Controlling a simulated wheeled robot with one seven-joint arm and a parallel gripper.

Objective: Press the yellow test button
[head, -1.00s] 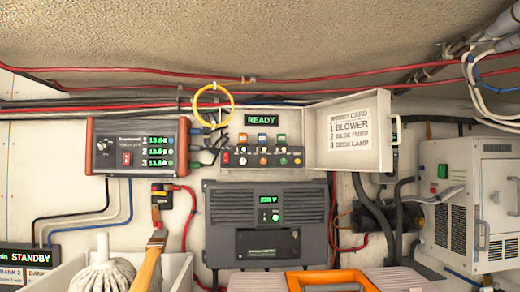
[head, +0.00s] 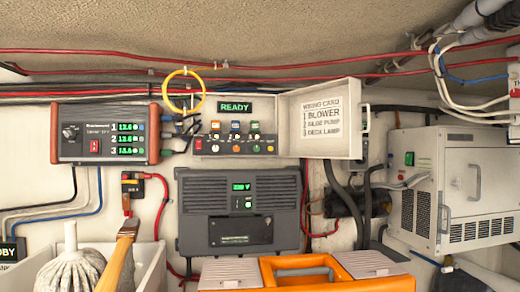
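A small control panel (head: 236,145) is mounted on the back wall, a little left of the picture's middle. It carries a red button (head: 198,144) at its left end, and switches with blue, orange and green tops above a row of small coloured knobs. A small yellow button (head: 270,148) appears at its right end; its label is too small to read. A green display (head: 235,107) above the panel reads READY. The panel's lid (head: 349,120) stands open to the right and bears a wiring card listing blower, bilge pump and deck lamp. My gripper is not in view.
A grey charger unit (head: 240,225) is below the panel. An orange-handled case (head: 330,275) and a bin (head: 148,262) with a mop (head: 70,265) stand in front. A yellow ring (head: 182,91) hangs above left. A white cabinet (head: 450,190) is at right.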

